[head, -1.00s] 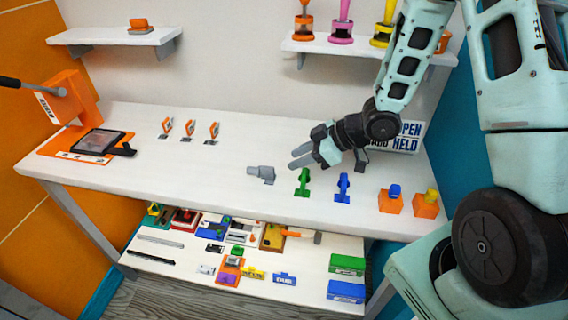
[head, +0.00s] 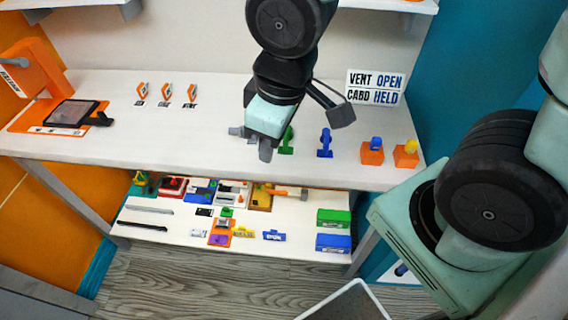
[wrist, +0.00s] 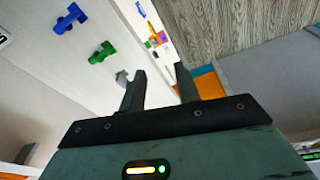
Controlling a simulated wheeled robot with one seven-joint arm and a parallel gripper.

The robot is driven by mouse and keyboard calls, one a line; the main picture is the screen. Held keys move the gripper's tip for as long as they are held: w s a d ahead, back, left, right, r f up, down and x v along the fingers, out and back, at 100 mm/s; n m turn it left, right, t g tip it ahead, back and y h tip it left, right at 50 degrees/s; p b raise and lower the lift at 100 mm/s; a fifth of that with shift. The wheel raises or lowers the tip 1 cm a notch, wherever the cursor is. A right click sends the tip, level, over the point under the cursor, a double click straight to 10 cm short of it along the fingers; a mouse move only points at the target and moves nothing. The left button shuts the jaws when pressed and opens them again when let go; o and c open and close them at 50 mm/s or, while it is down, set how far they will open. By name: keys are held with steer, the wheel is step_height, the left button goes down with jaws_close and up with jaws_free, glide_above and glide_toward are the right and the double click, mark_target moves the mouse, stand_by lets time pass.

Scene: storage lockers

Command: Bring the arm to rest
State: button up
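My arm reaches in from the right and hangs over the white table (head: 75,160). My gripper (head: 266,150) points down over the table's front edge in the head view. In the wrist view my gripper (wrist: 160,75) has its two dark fingers apart with nothing between them. A grey piece (head: 237,131) lies on the table just left of the gripper and is partly covered by it. A green lever piece (head: 287,142) stands just right of the gripper, partly hidden. A blue lever piece (head: 325,143) stands further right.
Two orange blocks with blue and yellow tops (head: 372,152) stand at the table's right. An orange press (head: 35,78) is at the left. A lower shelf (head: 290,235) holds several small items. Wooden floor (head: 210,285) is open in front.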

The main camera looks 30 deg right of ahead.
steer(key=s+a+r+g, duration=0.1)
steer(key=s+a, duration=0.1)
steer(key=s, duration=0.5)
steer(key=shift+s+r+g, duration=0.25)
steer(key=shift+r+g, duration=0.1)
steer(key=shift+g, duration=0.05)
